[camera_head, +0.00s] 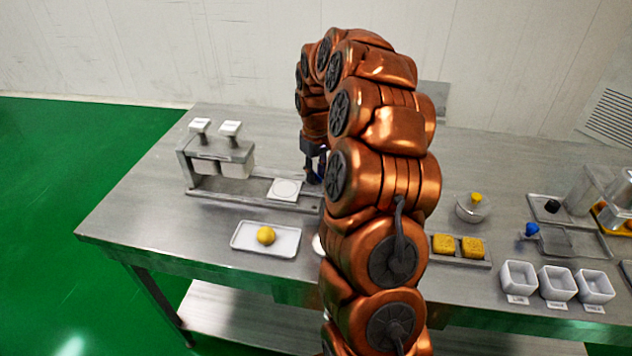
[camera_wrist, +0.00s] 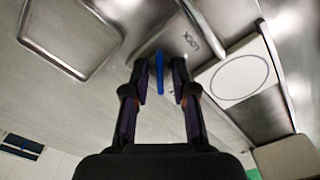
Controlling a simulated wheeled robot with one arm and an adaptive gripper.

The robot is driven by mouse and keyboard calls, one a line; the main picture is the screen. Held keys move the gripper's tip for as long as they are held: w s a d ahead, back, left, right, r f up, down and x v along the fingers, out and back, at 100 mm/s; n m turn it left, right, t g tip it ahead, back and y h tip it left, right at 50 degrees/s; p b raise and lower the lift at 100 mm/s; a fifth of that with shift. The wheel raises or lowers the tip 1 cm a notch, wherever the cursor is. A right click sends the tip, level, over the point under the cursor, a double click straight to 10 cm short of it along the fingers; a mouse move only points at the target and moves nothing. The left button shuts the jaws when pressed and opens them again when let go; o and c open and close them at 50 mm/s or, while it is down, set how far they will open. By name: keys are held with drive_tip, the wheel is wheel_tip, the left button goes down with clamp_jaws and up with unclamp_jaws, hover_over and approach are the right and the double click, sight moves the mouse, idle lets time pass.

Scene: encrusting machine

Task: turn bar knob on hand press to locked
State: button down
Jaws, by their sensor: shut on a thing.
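The bar knob (camera_wrist: 160,73) is a narrow blue bar, seen between the two dark fingers of my gripper (camera_wrist: 160,68) in the wrist view. My gripper is shut on it. The bar runs nearly upright in that picture, and the fingers flank it on both sides. The word LOCK (camera_wrist: 191,40) is marked on the metal plate up and right of the knob. In the head view my gripper (camera_head: 314,163) is at the right end of the hand press base (camera_head: 235,190), and my arm hides most of the knob.
A white square plate with a round disc (camera_head: 285,188) lies on the press base, left of my gripper; it also shows in the wrist view (camera_wrist: 238,78). A white tray (camera_head: 283,250) with a yellow ball (camera_head: 266,235) is in front. Several white cups (camera_head: 557,284) stand at right.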

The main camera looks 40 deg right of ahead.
sight(316, 174)
drive_tip(key=m+b, duration=0.3)
drive_tip(key=m, duration=0.1)
drive_tip(key=shift+f+m, duration=0.15)
drive_tip(key=shift+m, duration=0.15)
drive_tip(key=shift+m+b, duration=1.45)
drive_tip(key=shift+m, duration=1.15)
drive_tip(key=shift+r, duration=0.2)
drive_tip(key=c, duration=0.9)
unclamp_jaws()
drive_tip(key=shift+c, duration=0.2)
wheel_tip(316, 174, up, 12)
